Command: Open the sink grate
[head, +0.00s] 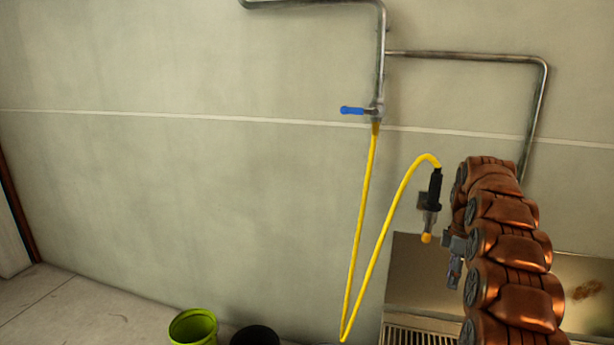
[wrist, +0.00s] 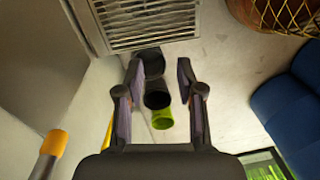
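The sink grate is a slatted metal grille. It shows at the bottom of the head view (head: 415,336) in front of the sink's steel back panel (head: 425,285), and at the top of the wrist view (wrist: 150,25). It lies flat in its frame. My gripper (wrist: 159,68) is open and empty, its two dark fingers apart below the grate's edge in the wrist view. In the head view my gripper (head: 455,265) is small and partly hidden by my copper arm, above the sink. My arm also hides part of the sink.
A yellow hose (head: 360,240) hangs from a blue-handled valve (head: 354,111) to an orange-tipped spray nozzle (head: 433,205) close to my gripper. A green bucket (head: 194,328) and black buckets (wrist: 157,94) stand beside the sink. A wicker basket (wrist: 265,12) and blue object (wrist: 290,110) are at right.

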